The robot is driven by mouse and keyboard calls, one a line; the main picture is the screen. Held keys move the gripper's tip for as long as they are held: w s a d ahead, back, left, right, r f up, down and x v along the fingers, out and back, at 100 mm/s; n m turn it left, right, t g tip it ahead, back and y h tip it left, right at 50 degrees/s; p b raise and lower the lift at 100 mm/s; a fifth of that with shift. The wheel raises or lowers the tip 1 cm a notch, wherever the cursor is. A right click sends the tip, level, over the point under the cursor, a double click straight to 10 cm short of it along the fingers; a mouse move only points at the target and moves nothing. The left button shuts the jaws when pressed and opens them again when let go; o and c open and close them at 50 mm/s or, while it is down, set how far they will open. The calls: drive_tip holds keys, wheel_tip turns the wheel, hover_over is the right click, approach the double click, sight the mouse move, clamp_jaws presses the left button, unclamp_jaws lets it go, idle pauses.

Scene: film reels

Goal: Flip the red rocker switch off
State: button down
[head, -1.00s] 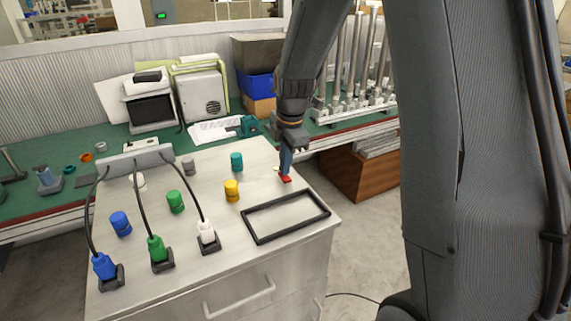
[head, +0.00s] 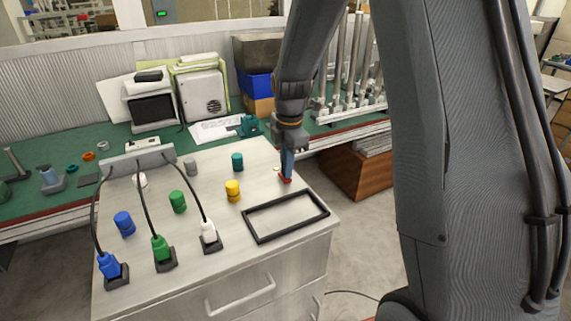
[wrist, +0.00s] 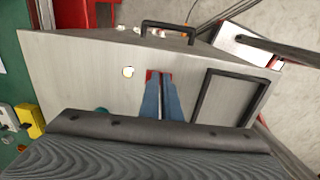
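The red rocker switch (head: 286,181) sits on the light tabletop of the cabinet, close to its right edge. In the wrist view its red surface (wrist: 152,75) shows just past my fingertips, and most of it is hidden behind them. My gripper (head: 287,176) points down with its blue fingers at the switch. The fingers (wrist: 160,82) lie side by side, shut, with nothing seen between them. I cannot tell whether the tips touch the switch or which way the rocker is tilted. A small round white spot (wrist: 128,72) lies beside the switch.
A black rectangular frame (head: 246,226) lies in front of the switch. A yellow knob (head: 232,190) and a teal knob (head: 237,162) stand to the left. Cabled plugs, blue (head: 109,265), green (head: 160,248) and white (head: 208,232), stand further left.

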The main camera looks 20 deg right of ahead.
drive_tip(key=shift+s+f, duration=0.25)
drive_tip(key=shift+s, duration=0.1)
wheel_tip(320, 180, up, 14)
drive_tip(key=shift+s+r, duration=0.2)
drive_tip(key=shift+s, duration=0.05)
drive_tip(key=shift+d, duration=0.1)
idle(0.4)
drive_tip(key=s+f+m, duration=0.3)
drive_tip(key=s+m, duration=0.3)
drive_tip(key=s+f+m, duration=0.4)
drive_tip(key=s+m, duration=0.2)
drive_tip(key=s+f+m, duration=0.3)
drive_tip(key=s+m, duration=0.4)
drive_tip(key=shift+a+f, duration=0.25)
drive_tip(key=shift+f, duration=0.05)
drive_tip(key=shift+s+f+m, duration=0.2)
drive_tip(key=shift+s+m, duration=0.15)
drive_tip(key=shift+m, duration=0.25)
drive_tip(key=shift+s+d, duration=0.1)
drive_tip(key=shift+d, duration=0.05)
